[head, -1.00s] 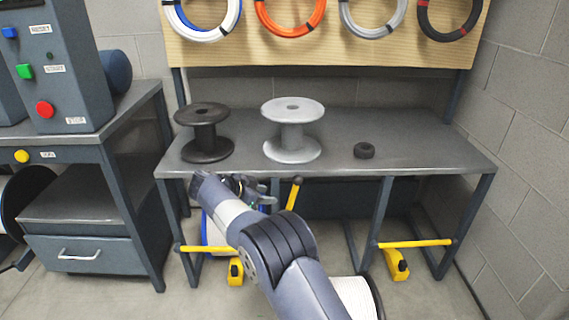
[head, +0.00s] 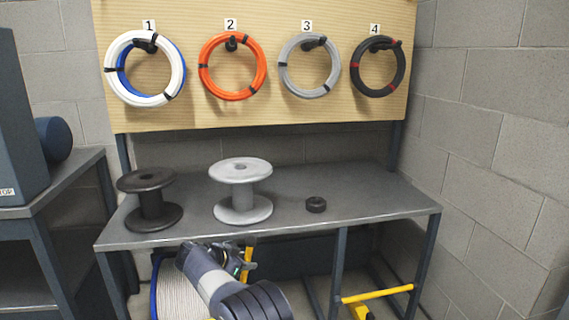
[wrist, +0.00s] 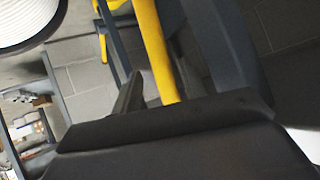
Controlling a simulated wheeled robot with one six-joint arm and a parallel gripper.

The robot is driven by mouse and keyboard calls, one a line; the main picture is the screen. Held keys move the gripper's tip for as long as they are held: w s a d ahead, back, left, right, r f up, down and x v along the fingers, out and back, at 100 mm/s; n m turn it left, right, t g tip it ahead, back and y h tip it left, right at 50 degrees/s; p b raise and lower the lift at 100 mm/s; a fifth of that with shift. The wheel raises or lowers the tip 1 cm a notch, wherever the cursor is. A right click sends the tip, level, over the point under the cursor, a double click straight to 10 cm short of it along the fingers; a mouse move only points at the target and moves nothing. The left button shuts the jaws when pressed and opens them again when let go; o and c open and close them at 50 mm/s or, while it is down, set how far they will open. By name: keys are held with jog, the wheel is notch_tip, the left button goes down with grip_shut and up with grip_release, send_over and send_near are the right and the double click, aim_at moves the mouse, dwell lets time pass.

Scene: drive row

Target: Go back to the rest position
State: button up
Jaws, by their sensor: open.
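My gripper (head: 245,264) is in the head view, low in front of the grey workbench (head: 345,192) and below the level of its top.
A black spool (head: 150,200), a grey spool (head: 241,192) and a small black ring (head: 316,205) stand on the bench. A white-wound reel (head: 180,290) is below it beside my arm. Coils hang on the wooden board (head: 270,110). A block wall (head: 490,150) closes the right side.

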jog(key=shift+a, duration=0.15)
jog(key=f+p+v, duration=0.1)
jog(key=p+v, duration=0.1)
jog(key=v, duration=0.8)
jog(key=x, duration=0.3)
jog(key=b+x, duration=0.1)
jog(key=x, duration=0.2)
jog(key=r+b+x, duration=0.1)
jog(key=x, duration=0.2)
jog(key=shift+w+d+f, duration=0.2)
jog(key=shift+w+d, duration=0.15)
jog(key=shift+d, duration=0.5)
jog(key=shift+w+d+f+y, duration=0.1)
jog(key=shift+d+f+y, duration=0.15)
jog(key=shift+d+y, duration=0.05)
